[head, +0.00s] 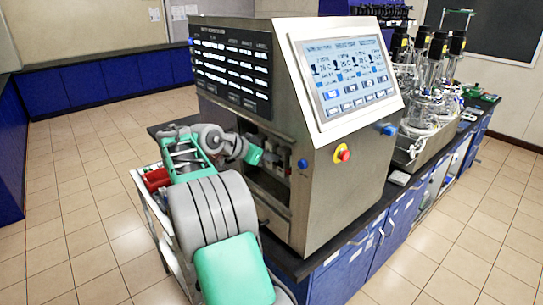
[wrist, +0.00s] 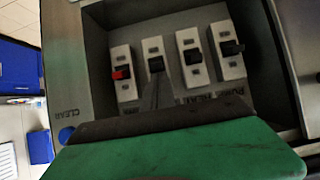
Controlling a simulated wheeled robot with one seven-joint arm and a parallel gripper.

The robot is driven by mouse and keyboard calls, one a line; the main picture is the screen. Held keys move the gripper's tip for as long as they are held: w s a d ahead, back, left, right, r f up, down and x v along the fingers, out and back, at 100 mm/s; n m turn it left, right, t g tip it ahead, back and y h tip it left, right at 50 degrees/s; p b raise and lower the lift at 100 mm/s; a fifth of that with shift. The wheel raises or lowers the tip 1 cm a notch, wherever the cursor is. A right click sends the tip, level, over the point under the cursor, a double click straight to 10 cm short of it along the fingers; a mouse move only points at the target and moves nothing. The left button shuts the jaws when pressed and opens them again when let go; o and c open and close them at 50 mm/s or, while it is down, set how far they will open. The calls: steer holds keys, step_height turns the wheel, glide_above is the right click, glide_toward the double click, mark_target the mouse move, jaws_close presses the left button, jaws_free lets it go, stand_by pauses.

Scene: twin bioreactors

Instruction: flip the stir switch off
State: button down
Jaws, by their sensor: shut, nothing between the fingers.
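In the wrist view a row of several switches sits on white plates in a grey recess. The leftmost has a red lever (wrist: 121,73); the others are black: the second switch (wrist: 156,64), the third switch (wrist: 193,56) and the rightmost switch (wrist: 231,47). The dark label strip below is partly covered, so I cannot tell which one is the stir switch. My gripper (wrist: 156,82) is shut and empty, its thin fingertips over the lower part of the second switch's plate; I cannot tell whether they touch. In the head view my gripper (head: 255,155) reaches into the cabinet's side opening.
The steel cabinet (head: 335,185) carries a tilted touchscreen (head: 345,75), a black display panel (head: 230,65) and a red emergency button (head: 342,153). Recess walls stand close around my gripper. Glass vessels (head: 430,90) stand behind on the bench. The tiled floor at left is clear.

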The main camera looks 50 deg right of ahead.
steer(key=shift+a+f+b, duration=0.25)
steer(key=shift+f+b, duration=0.1)
steer(key=shift+b, duration=0.1)
steer(key=shift+w+a+f+b, duration=0.15)
steer(key=shift+a+f+b, duration=0.1)
steer(key=shift+f+b, duration=0.25)
steer(key=shift+r+p, duration=0.75)
steer(key=shift+r, duration=0.25)
steer(key=w+a+r+p, duration=0.1)
steer(key=w+a+r, duration=0.1)
steer(key=a, duration=0.9)
steer(key=shift+w+r, duration=0.2)
steer(key=shift+r, duration=0.35)
